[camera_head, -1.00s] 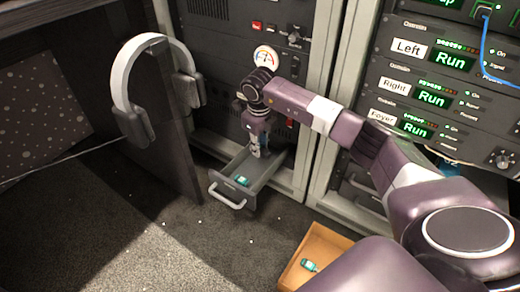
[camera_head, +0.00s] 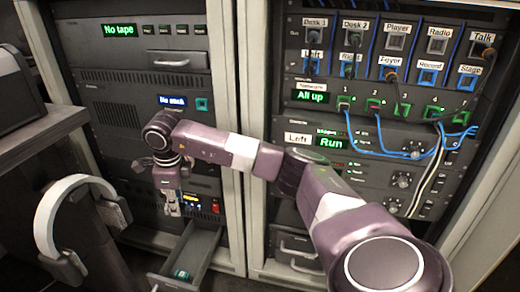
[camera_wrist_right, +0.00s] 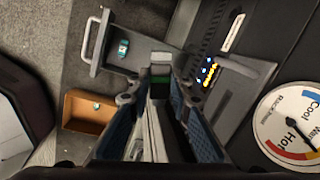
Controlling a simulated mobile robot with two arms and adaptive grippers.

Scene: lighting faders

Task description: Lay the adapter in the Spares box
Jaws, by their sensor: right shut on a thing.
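My right gripper (camera_head: 172,208) hangs above the back of an open grey drawer (camera_head: 165,281). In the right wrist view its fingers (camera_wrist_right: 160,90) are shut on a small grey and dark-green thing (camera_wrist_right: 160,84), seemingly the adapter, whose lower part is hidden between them. A teal device lies in the drawer, in the head view (camera_head: 182,274) and in the right wrist view (camera_wrist_right: 123,48). An orange-brown open box (camera_wrist_right: 78,124) on the floor holds another small device (camera_wrist_right: 97,105). I can read no Spares label. My left gripper is not in view.
Equipment racks (camera_head: 150,75) stand behind the drawer, with blue cables (camera_head: 455,130) on the right one. White headphones (camera_head: 50,215) hang on a dark panel at the left. A round hot-cool dial (camera_wrist_right: 290,125) is near my right wrist.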

